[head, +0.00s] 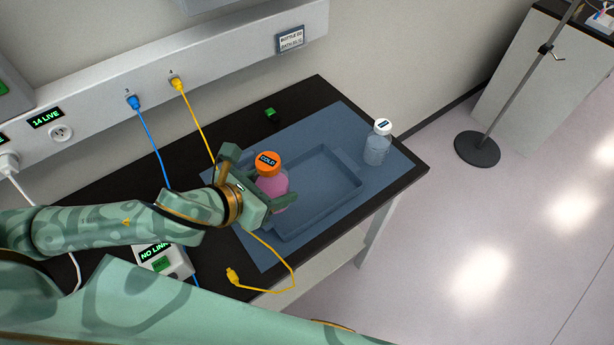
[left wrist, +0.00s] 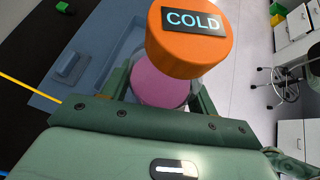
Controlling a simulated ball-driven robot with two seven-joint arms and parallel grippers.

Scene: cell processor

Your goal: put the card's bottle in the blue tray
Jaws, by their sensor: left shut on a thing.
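My left gripper (head: 272,200) is shut on a pink bottle (head: 273,186) with an orange cap marked COLD. In the left wrist view the orange cap (left wrist: 190,38) and pink body (left wrist: 160,85) show upright between the fingers. In the head view the bottle overlaps the left part of the blue tray (head: 330,187); I cannot tell its height above it. The tray looks empty where visible. A clear bottle with a white cap (head: 376,150) stands on the blue mat right of the tray. My right gripper is out of view.
The blue mat (head: 395,172) lies on a black bench top. A yellow cable (head: 290,275) loops near the front edge, with its loose plug (head: 232,275) on the bench. A NO LINK box (head: 163,260) sits below my left arm. A blue cable (head: 150,145) hangs behind it.

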